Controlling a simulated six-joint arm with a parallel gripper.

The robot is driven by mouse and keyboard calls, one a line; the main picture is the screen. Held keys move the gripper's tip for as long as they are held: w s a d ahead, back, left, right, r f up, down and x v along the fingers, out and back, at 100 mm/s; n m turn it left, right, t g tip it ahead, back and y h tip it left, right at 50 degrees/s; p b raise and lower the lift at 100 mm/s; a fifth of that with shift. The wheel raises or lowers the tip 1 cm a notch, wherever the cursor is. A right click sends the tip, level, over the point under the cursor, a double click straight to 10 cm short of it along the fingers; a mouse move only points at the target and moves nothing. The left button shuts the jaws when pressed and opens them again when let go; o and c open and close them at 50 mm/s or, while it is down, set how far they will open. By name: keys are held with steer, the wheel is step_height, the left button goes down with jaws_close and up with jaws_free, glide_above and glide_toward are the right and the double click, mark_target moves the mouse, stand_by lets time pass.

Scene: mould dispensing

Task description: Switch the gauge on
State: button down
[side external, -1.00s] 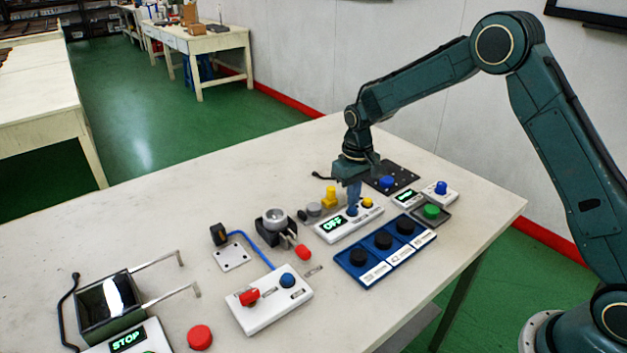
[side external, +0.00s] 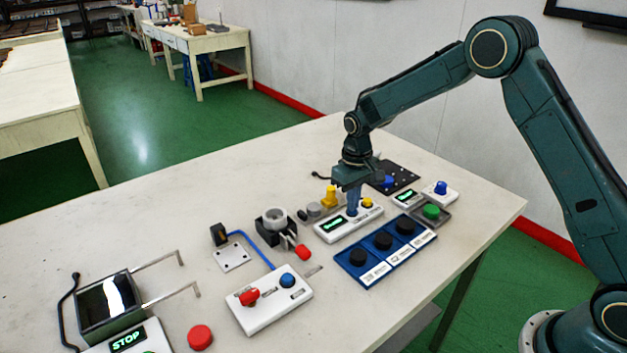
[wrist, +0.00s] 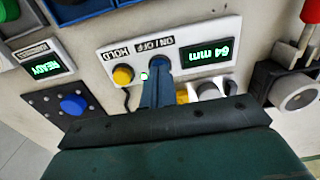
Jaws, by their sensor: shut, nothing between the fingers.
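The gauge is a white box (side external: 340,232) near the middle of the work area. My gripper (side external: 352,212) points down over the gauge with shut, empty fingers. In the wrist view its fingertips (wrist: 157,78) are at the ON/OFF button and partly cover it; I cannot tell if they still press it.
A blue block with black knobs (side external: 383,241) stands in front of the gauge. A black plate with a blue button (side external: 405,178) and a small READY display (wrist: 42,66) are nearby. A yellow piece (side external: 330,196) stands close behind.

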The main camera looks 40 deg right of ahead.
steer(key=shift+r, duration=0.1)
step_height(320, 180, up, 11)
stand_by(1.7)
stand_by(0.6)
steer(key=s+r+t, duration=0.3)
steer(key=s+r, duration=1)
steer(key=s, duration=0.3)
steer(key=s+t, duration=0.2)
steer(key=s, duration=1.5)
steer(key=shift+s+a+f+t, duration=0.2)
steer(key=shift+s+f+t, duration=0.1)
steer(key=shift+s+f, duration=0.1)
